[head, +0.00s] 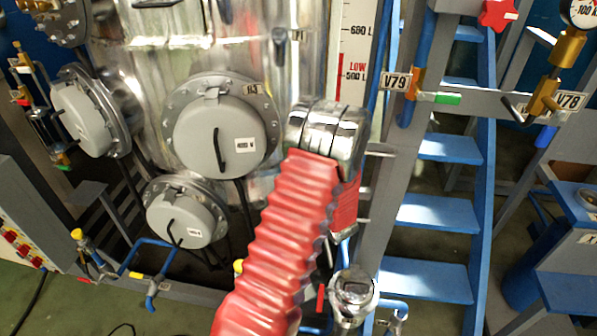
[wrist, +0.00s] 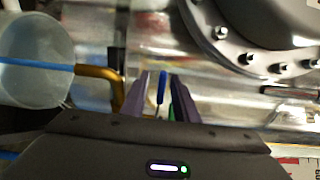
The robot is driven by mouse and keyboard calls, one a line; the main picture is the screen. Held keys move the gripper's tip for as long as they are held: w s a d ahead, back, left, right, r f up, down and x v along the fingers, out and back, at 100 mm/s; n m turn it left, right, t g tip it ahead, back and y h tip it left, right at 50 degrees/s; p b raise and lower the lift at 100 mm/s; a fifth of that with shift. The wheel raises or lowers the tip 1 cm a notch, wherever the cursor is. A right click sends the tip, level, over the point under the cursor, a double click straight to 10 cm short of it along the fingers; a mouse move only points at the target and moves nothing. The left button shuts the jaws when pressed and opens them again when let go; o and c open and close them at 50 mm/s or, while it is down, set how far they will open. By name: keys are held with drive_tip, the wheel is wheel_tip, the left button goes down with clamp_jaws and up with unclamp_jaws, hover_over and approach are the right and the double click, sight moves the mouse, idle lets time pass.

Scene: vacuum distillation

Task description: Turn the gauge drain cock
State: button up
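In the wrist view my gripper (wrist: 161,78) reaches toward the shiny tank wall, with its two dark fingers apart. A slim blue lever (wrist: 161,90), which looks like the drain cock's handle, stands between the fingers with a visible gap on each side. A brass elbow pipe (wrist: 104,73) is just left of the fingers. It leads toward a translucent cup (wrist: 35,75) at the left edge. In the head view my red-sleeved arm hides the gripper and the lever. I cannot tell there how the fingers sit around it.
The steel tank (head: 285,180) with round grey covers (head: 200,140) fills the centre left of the head view. A white level scale (head: 355,45) stands behind my wrist. Blue steps (head: 435,212) and a grey post are at the right. A bolted flange (wrist: 235,45) is near the fingers.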

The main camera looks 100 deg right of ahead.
drive_tip(key=shift+s, duration=0.15)
drive_tip(key=shift+s+a, duration=0.1)
drive_tip(key=shift+a, duration=0.15)
drive_tip(key=v, duration=1.3)
drive_tip(key=shift+w+a, duration=0.2)
drive_tip(key=shift+c, duration=0.2)
